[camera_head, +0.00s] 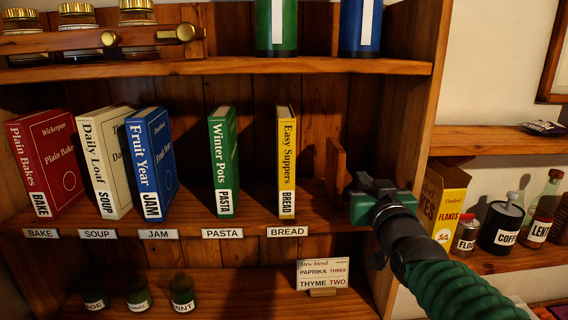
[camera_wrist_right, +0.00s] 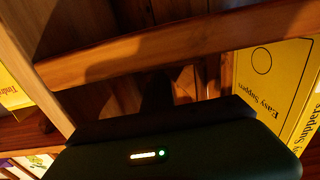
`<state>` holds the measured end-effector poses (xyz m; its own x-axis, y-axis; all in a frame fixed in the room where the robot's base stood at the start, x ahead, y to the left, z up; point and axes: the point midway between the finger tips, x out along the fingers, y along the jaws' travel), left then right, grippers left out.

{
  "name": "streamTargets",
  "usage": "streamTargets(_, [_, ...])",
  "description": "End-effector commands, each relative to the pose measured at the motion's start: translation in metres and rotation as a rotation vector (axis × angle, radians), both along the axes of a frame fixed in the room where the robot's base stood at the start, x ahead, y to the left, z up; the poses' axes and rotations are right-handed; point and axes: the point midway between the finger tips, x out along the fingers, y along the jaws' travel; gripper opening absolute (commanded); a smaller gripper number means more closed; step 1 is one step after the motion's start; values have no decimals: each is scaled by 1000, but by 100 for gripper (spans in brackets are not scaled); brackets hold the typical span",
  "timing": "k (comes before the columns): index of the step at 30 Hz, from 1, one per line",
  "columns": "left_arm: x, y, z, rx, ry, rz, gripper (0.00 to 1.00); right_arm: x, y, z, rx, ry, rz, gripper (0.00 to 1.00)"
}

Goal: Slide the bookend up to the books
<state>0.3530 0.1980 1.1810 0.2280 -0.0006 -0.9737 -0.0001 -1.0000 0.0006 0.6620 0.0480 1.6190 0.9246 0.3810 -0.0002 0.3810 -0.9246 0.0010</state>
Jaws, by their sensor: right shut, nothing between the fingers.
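The wooden bookend (camera_head: 337,170) stands upright on the middle shelf, right of the yellow Easy Suppers book (camera_head: 286,160), with a gap between them. The green Winter Pots book (camera_head: 223,160), blue Fruit Year book (camera_head: 151,163), white Daily Loaf book (camera_head: 104,160) and red Plain Bakes book (camera_head: 46,163) stand left of it, with gaps among several. My right gripper (camera_head: 368,190) is shut and empty, at the shelf's front, just right of the bookend; I cannot tell whether they touch. The yellow book also shows in the right wrist view (camera_wrist_right: 275,80). My left gripper is out of view.
The shelf's side upright (camera_head: 412,130) stands close beside my right gripper. Labels such as BREAD (camera_head: 287,231) line the shelf edge. Jars and a yellow flakes box (camera_head: 446,200) stand on the right shelf. A card (camera_head: 323,273) stands below.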

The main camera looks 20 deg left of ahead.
Motion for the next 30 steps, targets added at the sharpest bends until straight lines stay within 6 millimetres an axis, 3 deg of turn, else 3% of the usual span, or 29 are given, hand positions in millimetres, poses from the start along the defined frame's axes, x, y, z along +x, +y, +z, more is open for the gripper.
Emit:
streamTargets(15, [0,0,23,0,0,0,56,-11,26,1,0,3,6,0])
streamTargets(30, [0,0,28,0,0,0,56,-13,31,1,0,3,5,0])
